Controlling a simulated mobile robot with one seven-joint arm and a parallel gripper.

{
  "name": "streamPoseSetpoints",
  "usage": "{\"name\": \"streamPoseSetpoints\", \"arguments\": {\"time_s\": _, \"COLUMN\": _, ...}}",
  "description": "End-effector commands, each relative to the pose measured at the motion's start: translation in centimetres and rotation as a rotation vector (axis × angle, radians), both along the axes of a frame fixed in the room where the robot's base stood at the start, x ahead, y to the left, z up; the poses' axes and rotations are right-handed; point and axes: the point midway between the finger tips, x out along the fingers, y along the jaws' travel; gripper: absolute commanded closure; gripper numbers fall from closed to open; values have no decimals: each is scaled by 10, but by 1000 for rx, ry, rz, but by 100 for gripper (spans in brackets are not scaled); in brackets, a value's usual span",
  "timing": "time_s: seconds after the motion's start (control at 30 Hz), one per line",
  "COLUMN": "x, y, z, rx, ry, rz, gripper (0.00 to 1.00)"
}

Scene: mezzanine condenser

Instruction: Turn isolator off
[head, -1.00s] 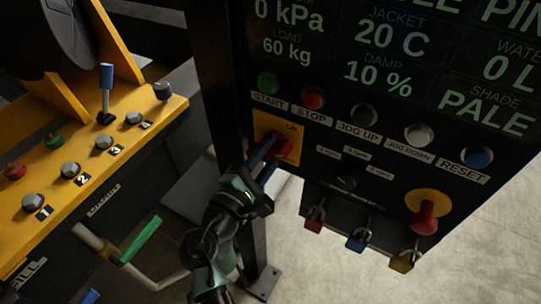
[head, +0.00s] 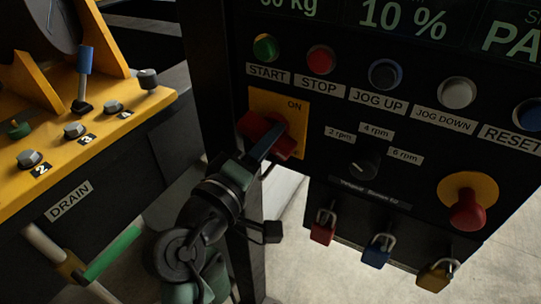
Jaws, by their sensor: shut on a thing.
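The isolator is a red rotary handle (head: 262,133) on a yellow square plate (head: 293,104) at the left of the black control panel. The plate reads "ON" at its upper right. The handle lies at a slant, from upper left to lower right. My gripper (head: 265,143) is at the handle from below, its dark fingers shut on it. One finger shows across the front of the handle; the other is mostly hidden. The arm comes up from the bottom of the view.
Start (head: 265,47) and stop (head: 321,60) buttons sit just above the plate. A speed knob (head: 364,164), a red emergency button (head: 467,210) and several padlocks hang or sit to the right. A dark post (head: 213,80) stands left of the panel, beside the yellow console (head: 100,128).

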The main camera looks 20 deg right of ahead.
Motion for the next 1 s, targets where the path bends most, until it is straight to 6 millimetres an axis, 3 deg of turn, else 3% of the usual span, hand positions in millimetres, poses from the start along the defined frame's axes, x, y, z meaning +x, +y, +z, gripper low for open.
{"name": "streamPoseSetpoints", "arguments": {"time_s": 0.03, "x": 0, "y": 0, "z": -8, "rx": 28, "ry": -36, "rz": 0, "gripper": 100}}
{"name": "streamPoseSetpoints", "arguments": {"time_s": 0.5, "x": 2, "y": 1, "z": -7, "rx": 221, "ry": -281, "rz": -1, "gripper": 100}}
{"name": "streamPoseSetpoints", "arguments": {"time_s": 1.0, "x": 2, "y": 2, "z": -4, "rx": 268, "ry": -339, "rz": 0, "gripper": 100}}
